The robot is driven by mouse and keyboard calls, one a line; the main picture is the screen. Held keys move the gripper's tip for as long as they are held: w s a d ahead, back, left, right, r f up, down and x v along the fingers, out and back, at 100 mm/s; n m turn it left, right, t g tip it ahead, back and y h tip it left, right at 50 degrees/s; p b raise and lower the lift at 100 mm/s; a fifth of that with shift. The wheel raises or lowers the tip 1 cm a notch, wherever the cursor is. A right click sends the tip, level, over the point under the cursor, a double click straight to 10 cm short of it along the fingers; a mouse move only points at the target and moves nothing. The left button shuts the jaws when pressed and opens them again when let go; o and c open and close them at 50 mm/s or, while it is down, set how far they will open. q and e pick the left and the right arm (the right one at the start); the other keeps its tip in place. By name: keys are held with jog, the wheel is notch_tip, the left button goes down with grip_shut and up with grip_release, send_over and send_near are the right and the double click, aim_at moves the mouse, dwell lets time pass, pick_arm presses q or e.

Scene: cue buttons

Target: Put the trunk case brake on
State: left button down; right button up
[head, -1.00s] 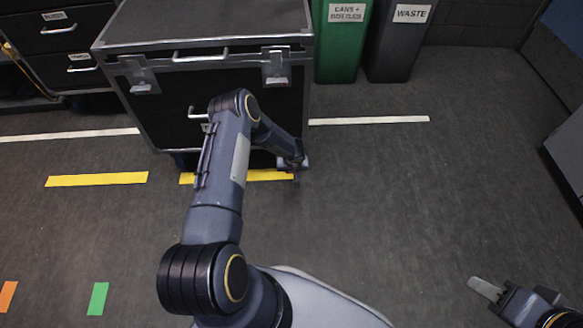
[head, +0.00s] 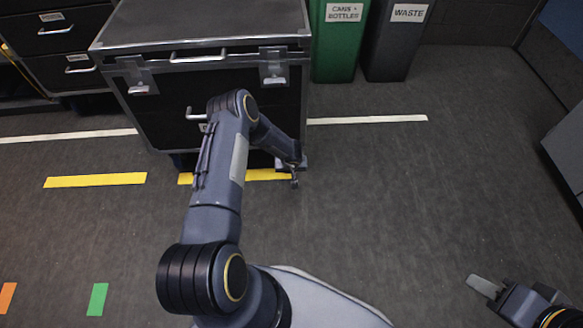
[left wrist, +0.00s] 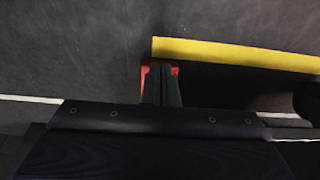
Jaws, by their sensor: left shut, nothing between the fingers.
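The trunk case (head: 172,120) is a large black box with metal edges, latches and handles, standing shut on the floor. My left arm reaches across its front, and the left gripper (head: 294,181) is low at the case's front right corner. In the left wrist view the left gripper (left wrist: 162,84) is shut and empty. A red part (left wrist: 146,70), seemingly the brake pedal, shows on both sides of its fingers, mostly hidden by them; I cannot tell whether they touch. My right gripper (head: 486,287) is at lower right, away from the case; its opening is unclear.
A green bin (head: 341,50) and a grey waste bin (head: 399,45) stand right of the case. Drawers (head: 68,42) are at its left. Yellow tape (head: 95,180) and white tape (head: 370,120) mark the floor.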

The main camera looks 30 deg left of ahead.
pick_arm(q)
jog(key=s+d+f+p+v, duration=0.1)
jog(key=p+v, duration=0.4)
jog(key=v, duration=0.7)
jog(key=shift+s+d+r, duration=0.15)
jog(key=shift+s+d, duration=0.05)
jog(key=shift+s, duration=0.5)
jog(key=shift+w+r, duration=0.1)
